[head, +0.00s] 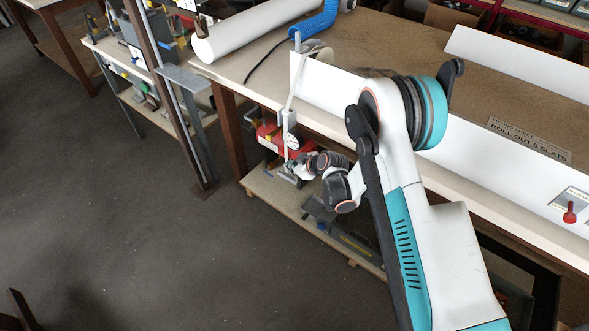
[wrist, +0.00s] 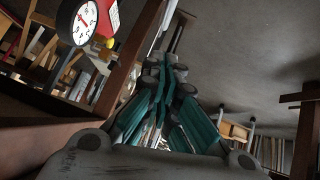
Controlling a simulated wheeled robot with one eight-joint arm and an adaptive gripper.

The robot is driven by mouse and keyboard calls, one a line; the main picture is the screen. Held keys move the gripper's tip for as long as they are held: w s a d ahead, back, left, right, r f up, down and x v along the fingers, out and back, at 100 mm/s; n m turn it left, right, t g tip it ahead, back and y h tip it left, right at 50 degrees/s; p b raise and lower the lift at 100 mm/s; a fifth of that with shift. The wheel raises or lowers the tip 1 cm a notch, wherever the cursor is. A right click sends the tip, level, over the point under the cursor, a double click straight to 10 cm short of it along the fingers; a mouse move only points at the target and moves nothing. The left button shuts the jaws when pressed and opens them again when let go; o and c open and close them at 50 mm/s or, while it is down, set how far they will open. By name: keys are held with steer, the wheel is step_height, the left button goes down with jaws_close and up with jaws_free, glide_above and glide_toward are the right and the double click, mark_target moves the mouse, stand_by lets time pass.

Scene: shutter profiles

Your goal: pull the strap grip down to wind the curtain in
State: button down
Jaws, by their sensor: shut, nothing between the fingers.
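The pale strap (head: 292,92) hangs from the roller end (head: 316,50) at the near-left corner of the bench, in the head view. A small light-grey block on it, which looks like the strap grip (head: 289,118), hangs just below the bench edge. My gripper (head: 294,170) is below and slightly right of that block, near the strap's lower part. Whether it touches the strap cannot be told. In the wrist view the teal-and-grey fingers (wrist: 165,75) are together with nothing clear between them. The strap grip cannot be made out there.
A red machine with a white dial (head: 272,136) stands on the lower shelf (head: 268,192) behind the strap; its dial (wrist: 85,22) also shows in the wrist view. A long white panel (head: 330,88) runs along the bench. A brown bench leg (head: 228,128) stands left. The floor (head: 110,220) is open.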

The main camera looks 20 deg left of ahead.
steer(key=b, duration=0.2)
glide_above(284, 177)
steer(key=s+d, duration=0.2)
step_height(284, 177, down, 4)
steer(key=shift+w+a+f+b, duration=0.1)
steer(key=shift+w+f+b, duration=0.15)
steer(key=shift+f, duration=0.45)
steer(key=shift+w+a+f+b, duration=0.15)
steer(key=shift+f+b, duration=0.15)
steer(key=shift+f, duration=0.35)
steer(key=shift+w+f+b, duration=0.2)
steer(key=shift+f+b, duration=0.1)
steer(key=shift+f, duration=0.4)
steer(key=shift+f, duration=1.4)
steer(key=shift+r, duration=0.1)
